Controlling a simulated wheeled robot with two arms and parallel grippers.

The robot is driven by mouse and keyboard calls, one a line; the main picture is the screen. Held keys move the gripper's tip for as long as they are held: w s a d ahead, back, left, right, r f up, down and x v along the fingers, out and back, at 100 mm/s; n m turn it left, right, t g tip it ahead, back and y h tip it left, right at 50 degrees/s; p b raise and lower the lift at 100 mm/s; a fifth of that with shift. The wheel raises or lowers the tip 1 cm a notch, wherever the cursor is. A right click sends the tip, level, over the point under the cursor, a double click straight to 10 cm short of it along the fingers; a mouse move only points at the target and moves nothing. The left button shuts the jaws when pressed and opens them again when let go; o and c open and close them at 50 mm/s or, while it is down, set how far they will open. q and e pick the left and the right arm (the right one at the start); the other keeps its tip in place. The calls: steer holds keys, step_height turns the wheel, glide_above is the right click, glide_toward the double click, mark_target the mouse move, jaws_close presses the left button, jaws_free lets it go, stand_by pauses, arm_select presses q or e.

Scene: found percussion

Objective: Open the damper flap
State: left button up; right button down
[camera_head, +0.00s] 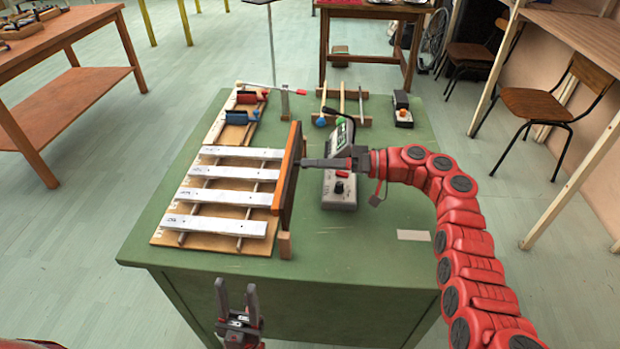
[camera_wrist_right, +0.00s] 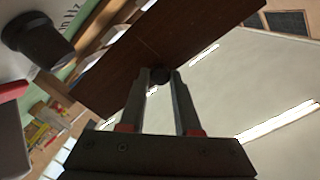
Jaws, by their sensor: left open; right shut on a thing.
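The damper flap (camera_head: 283,190) is a long board with an orange edge, standing roughly upright along the right ends of several silver bars (camera_head: 228,198). In the right wrist view the flap (camera_wrist_right: 125,62) is a brown board crossing the top. My right gripper (camera_head: 304,163) reaches the flap's right face from the right. It is shut on the flap's small dark knob (camera_wrist_right: 159,75), which sits between its fingertips. My left gripper (camera_head: 236,290) is open and empty, low in front of the table's front edge.
The bars lie on a wooden frame on a green table (camera_head: 340,250). A grey device with a small screen (camera_head: 339,190) stands just right of the flap, close below my right gripper. Red and blue clamp-like pieces (camera_head: 240,117) and mallets (camera_head: 340,105) lie farther back. The table's front right is mostly clear.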

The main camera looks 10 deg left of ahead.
steer(key=shift+d+f+y+b, duration=0.3)
steer(key=shift+y+b, duration=0.3)
steer(key=shift+b, duration=0.55)
steer(key=c, duration=0.6)
jaws_free()
steer(key=shift+a, duration=0.15)
